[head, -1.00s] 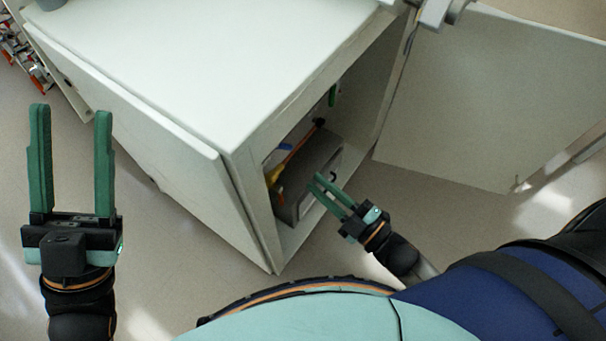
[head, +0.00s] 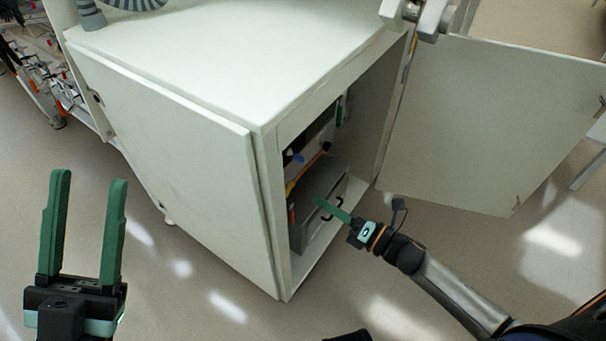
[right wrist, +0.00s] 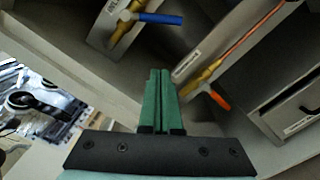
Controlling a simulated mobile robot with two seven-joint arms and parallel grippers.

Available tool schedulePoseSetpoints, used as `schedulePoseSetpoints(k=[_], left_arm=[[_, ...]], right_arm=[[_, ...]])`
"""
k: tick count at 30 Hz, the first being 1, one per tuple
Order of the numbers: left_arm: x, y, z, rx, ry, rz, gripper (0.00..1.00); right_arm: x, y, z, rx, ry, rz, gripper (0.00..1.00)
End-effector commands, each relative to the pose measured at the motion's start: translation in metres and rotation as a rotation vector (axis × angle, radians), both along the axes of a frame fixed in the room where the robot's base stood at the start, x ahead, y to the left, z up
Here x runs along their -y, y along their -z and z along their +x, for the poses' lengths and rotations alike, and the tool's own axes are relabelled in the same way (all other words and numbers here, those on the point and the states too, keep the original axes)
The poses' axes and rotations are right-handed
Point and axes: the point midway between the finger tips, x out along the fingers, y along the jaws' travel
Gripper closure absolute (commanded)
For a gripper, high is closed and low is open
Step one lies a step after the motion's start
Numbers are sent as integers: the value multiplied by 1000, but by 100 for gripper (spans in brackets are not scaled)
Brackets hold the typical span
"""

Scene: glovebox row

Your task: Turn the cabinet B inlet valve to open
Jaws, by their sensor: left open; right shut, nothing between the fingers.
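A white cabinet (head: 200,190) stands open in the head view. Inside it, the right wrist view shows a brass valve with a blue lever (right wrist: 160,18) at the top. A second brass valve with an orange lever (right wrist: 220,101) sits right of my fingers. The blue lever (head: 290,157) and orange lever (head: 292,214) look small in the head view. My right gripper (head: 318,200) is shut and empty at the cabinet opening, apart from both levers. My left gripper (head: 88,178) is open and empty, outside at left.
A grey drawer box (head: 325,205) with a black handle stands on the cabinet floor, beside my right gripper. The open door (head: 490,125) hangs to the right. A rack of small parts (head: 50,75) is at far left. The floor in front is clear.

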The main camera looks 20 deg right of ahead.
Motion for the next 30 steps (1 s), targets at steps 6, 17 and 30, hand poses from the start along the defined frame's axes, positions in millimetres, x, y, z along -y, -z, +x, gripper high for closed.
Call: schedulePoseSetpoints(k=[6, 17, 30], left_arm=[[0, 13, 1, -11, 8, -5, 50], [2, 21, 1, -16, 20, -1, 50], [2, 20, 1, -15, 18, -4, 50]], right_arm=[[-27, 0, 38, 2, -1, 4, 100], [-28, -19, 79, 0, -1, 1, 100], [-22, -25, 85, -2, 1, 4, 100]])
